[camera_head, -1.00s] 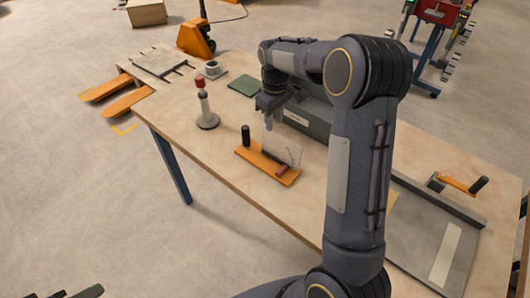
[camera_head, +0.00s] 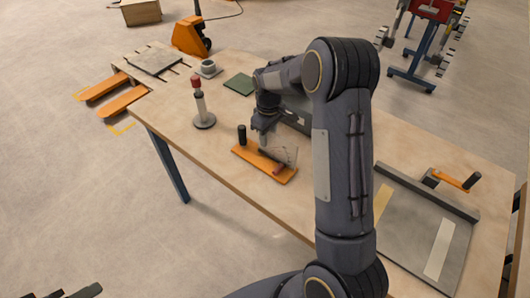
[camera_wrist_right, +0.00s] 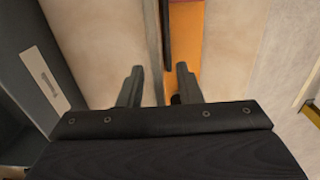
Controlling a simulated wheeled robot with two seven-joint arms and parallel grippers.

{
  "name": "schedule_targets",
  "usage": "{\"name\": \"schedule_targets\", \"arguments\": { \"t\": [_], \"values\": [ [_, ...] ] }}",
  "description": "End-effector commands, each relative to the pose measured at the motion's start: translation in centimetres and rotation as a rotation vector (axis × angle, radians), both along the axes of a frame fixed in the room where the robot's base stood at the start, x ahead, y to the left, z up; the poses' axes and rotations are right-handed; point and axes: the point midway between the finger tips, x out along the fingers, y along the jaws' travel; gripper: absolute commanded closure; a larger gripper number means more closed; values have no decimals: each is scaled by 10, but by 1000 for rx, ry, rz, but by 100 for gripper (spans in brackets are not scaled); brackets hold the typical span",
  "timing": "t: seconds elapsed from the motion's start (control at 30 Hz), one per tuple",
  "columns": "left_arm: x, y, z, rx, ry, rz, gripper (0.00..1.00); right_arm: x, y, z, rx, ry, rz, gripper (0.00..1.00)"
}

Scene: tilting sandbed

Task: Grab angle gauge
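The angle gauge has an orange base (camera_head: 258,160), a clear upright plate (camera_head: 284,151) and a black knob (camera_head: 241,134). It stands near the table's front edge. My right gripper (camera_head: 263,137) is just above and behind the gauge, pointing down by the left end of the plate. In the right wrist view the gripper's two fingers (camera_wrist_right: 158,86) are apart, with the plate's thin edge and part of the orange base (camera_wrist_right: 186,40) in the gap's direction. I cannot tell whether they touch it. My left gripper (camera_head: 85,292) shows only as dark tips at the bottom left.
A grey box (camera_wrist_right: 30,65) lies beside the right gripper, partly hidden by my arm in the head view. A red-topped post (camera_head: 200,105), a green pad (camera_head: 239,84) and a cup (camera_head: 208,67) stand left. A grey tilting tray (camera_head: 410,225) with an orange crank (camera_head: 450,179) is right.

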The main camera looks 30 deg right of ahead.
Motion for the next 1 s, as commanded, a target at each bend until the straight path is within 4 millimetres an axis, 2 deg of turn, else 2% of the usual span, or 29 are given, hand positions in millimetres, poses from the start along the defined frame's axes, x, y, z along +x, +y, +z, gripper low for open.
{"name": "schedule_targets", "arguments": {
  "t": [0.6, 0.83, 1.0],
  "values": [
    [0, 0, -3, 0, 0, 0, 48, 0, 0, -4, 0, 0, 0, 68],
    [0, 0, -3, 0, 0, 0, 48, 0, 0, -4, 0, 0, 0, 98],
    [0, 0, -3, 0, 0, 0, 48, 0, 0, -4, 0, 0, 0, 100]
  ]
}}
